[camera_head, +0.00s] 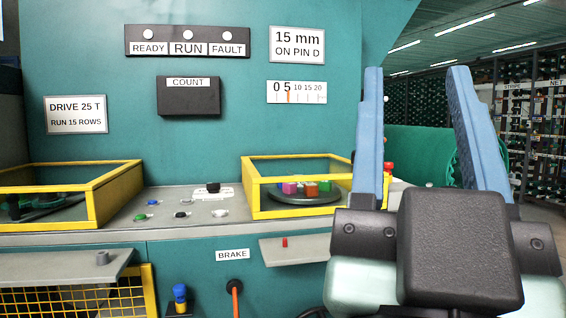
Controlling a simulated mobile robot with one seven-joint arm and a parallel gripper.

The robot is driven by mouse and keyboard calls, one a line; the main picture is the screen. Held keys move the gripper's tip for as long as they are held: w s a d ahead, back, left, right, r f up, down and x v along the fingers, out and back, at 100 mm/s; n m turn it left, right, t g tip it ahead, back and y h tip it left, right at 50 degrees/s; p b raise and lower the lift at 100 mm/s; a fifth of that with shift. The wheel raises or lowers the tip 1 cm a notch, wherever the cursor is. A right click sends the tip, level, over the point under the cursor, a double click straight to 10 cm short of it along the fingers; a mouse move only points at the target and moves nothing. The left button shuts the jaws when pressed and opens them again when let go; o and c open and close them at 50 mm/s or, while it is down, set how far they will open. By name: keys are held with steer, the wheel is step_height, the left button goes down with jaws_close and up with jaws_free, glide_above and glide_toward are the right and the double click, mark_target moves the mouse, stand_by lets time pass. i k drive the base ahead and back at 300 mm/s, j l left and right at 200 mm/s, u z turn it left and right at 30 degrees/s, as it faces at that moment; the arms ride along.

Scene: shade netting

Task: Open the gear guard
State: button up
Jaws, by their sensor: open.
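Two yellow-framed clear guards sit on the grey console ledge. The left guard (110,182) covers dark round parts that look like gears, and the picture's left edge cuts it off. The right guard (250,196) covers a dark disc (305,197) with small coloured blocks on it. Both look closed. A yellow mesh panel (85,303) shows low at the left. I cannot tell for sure which one is the gear guard. My gripper (416,72) stands upright at the right, its blue fingers wide apart and empty. It appears nearer the camera than the right guard and hides what lies behind it.
Between the guards are several buttons and a black knob (213,187). Below are a brake lever (235,295), a blue-topped knob (180,293) and two grey shelves, left (60,267) and right (300,250). A teal panel with signs rises behind. Stocked racks (540,140) stand at far right.

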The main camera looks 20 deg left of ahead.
mark_target(92, 224)
steer(key=u, duration=1.65)
